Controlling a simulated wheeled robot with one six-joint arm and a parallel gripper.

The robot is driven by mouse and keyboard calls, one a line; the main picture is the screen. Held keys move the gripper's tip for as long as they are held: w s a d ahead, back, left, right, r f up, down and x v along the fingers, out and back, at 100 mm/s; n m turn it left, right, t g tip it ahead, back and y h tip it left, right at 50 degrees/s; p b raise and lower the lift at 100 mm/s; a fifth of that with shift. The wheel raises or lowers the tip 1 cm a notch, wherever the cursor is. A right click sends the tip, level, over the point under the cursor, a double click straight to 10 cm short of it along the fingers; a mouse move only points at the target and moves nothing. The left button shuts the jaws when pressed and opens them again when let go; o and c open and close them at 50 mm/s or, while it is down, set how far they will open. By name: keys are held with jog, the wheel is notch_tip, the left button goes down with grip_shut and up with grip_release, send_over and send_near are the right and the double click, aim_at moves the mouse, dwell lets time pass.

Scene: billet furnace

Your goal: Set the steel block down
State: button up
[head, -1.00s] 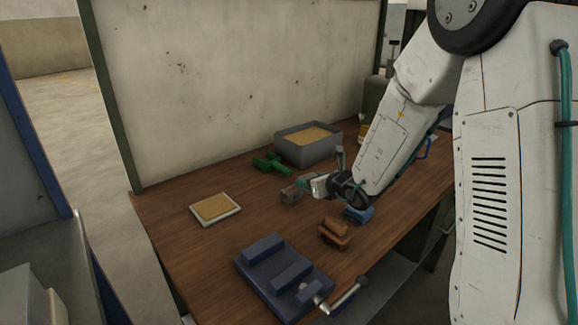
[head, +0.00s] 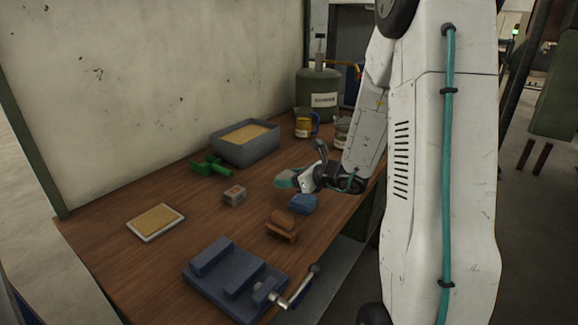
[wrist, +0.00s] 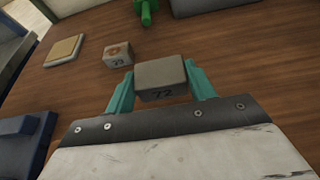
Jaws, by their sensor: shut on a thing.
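My gripper (wrist: 160,82) is shut on a plain grey steel block (wrist: 161,72) marked 72, held between its two teal fingers. In the head view my gripper (head: 290,181) is over the wooden workbench (head: 190,260), behind a blue folded thing. The held block is small and partly hidden there. A second small block (head: 234,195) with an orange mark sits on the bench to the left of my gripper, apart from it. It also shows in the wrist view (wrist: 118,55). I cannot tell the gap between the held block and the bench.
A blue vise (head: 235,280) stands at the front, a brown wooden piece (head: 283,228) and the blue folded thing (head: 304,203) nearby. Behind are a grey sand-filled box (head: 245,150), a green tool (head: 212,166) and a green canister (head: 318,97). A shallow tray (head: 156,222) lies left.

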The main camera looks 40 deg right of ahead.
jog(key=w+d, duration=0.2)
jog(key=w, duration=0.2)
jog(key=w+d, duration=0.2)
jog(key=w, duration=0.2)
jog(key=w+d+f, duration=0.1)
jog(key=w+d, duration=0.1)
jog(key=w, duration=0.2)
jog(key=shift+d+f, duration=0.1)
jog(key=shift+d, duration=0.05)
jog(key=shift+w+d+f, duration=0.15)
jog(key=shift+w+f, duration=0.05)
jog(key=shift+w, duration=0.05)
jog(key=shift+f, duration=1.55)
jog(key=shift+f, duration=0.15)
jog(key=o, duration=1.6)
